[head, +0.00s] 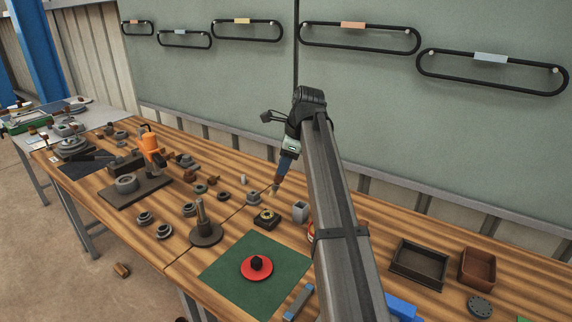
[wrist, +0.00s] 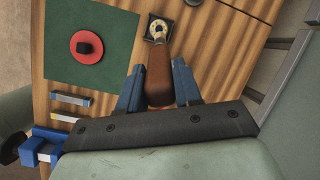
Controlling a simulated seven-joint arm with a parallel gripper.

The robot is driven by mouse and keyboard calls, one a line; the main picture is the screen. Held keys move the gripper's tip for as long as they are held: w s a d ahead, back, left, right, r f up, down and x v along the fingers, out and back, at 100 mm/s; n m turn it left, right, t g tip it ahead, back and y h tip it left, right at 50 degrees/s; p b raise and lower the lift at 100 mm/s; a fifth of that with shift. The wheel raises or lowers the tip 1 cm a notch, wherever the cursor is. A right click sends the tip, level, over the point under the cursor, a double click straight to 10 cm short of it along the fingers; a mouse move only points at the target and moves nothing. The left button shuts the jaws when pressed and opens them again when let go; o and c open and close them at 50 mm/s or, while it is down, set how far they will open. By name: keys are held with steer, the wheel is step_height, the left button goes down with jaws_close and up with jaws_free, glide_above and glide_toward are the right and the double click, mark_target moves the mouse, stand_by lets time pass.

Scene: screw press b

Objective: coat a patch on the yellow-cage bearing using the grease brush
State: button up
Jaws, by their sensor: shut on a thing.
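My gripper (head: 287,163) is shut on the grease brush (head: 275,184), which points down below the fingers. In the wrist view the brown brush handle (wrist: 158,82) sits between the two blue fingers (wrist: 158,72). The yellow-cage bearing (head: 266,215) rests on a dark square base on the wooden table. In the head view the brush tip is above the bearing, with a gap between them. In the wrist view the brush end overlaps the near edge of the bearing (wrist: 158,27); contact cannot be told there.
A green mat (head: 225,275) holds a red disc (head: 248,270) with a black knob. Two open trays (head: 420,278) lie further right. Several bearings and an orange tool crowd the left.

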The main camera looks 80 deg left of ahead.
steer(key=shift+f, duration=0.1)
steer(key=shift+f, duration=1.15)
steer(key=s+a+f, duration=0.1)
steer(key=a+f, duration=0.1)
steer(key=f, duration=0.1)
steer(key=s+f, duration=0.1)
steer(key=shift+s+a+f, duration=0.15)
steer(key=shift+s+a, duration=0.2)
steer(key=shift+a, duration=0.05)
steer(key=shift+s+a, duration=0.45)
steer(key=shift+f, duration=0.75)
steer(key=shift+d, duration=0.1)
